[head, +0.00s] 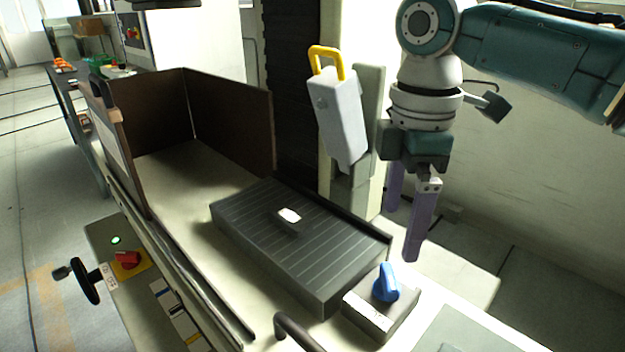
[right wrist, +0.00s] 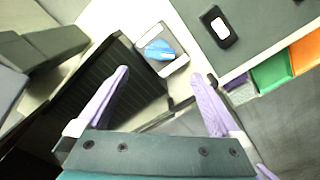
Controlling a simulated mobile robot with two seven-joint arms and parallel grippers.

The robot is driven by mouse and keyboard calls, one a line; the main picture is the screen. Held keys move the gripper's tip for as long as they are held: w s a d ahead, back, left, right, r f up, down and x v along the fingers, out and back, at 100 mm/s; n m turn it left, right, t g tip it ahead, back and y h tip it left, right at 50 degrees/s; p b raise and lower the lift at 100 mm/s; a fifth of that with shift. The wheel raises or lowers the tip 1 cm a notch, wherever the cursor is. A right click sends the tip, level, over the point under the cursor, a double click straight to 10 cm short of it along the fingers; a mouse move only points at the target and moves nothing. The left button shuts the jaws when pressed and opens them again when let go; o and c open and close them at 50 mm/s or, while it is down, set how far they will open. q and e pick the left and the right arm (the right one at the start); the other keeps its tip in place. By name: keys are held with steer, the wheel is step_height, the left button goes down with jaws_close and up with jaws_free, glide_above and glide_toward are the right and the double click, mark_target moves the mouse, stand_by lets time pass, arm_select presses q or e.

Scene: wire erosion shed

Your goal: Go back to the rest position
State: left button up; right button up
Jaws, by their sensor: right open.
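My right gripper (head: 403,232) is open, its two purple fingers pointing down with nothing between them. It hangs to the right of the dark ribbed block (head: 255,235) and behind the blue knob (head: 386,283), apart from both. In the right wrist view the open fingers (right wrist: 160,74) spread on either side, with the blue knob (right wrist: 160,50) on its pale block seen beyond them. A small pale piece (head: 289,215) lies on the ribbed block. My left gripper is not in view.
A pale lever-like part with a yellow handle (head: 327,60) stands left of my right arm. Dark guard panels (head: 232,112) enclose the machine bed's far end. A handwheel (head: 86,281) and red switch (head: 127,259) are at the front. Green (right wrist: 272,74) and orange bins (right wrist: 306,52) show in the wrist view.

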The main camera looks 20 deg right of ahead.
steer(key=shift+f, duration=0.1)
steer(key=s+a+f+m+t+y, duration=0.1)
steer(key=s+a+f+m, duration=0.2)
steer(key=s+a+f, duration=0.55)
steer(key=s+d+r+m+t, duration=0.2)
steer(key=s+r+m, duration=0.3)
steer(key=s+m, duration=0.5)
step_height(320, 180, up, 38)
steer(key=s+n+p, duration=0.1)
steer(key=s+p, duration=0.1)
steer(key=p, duration=3.6)
steer(key=shift+s+d+r+t+h, duration=0.15)
steer(key=shift+s+d+t+h, duration=0.15)
steer(key=shift+h, duration=0.1)
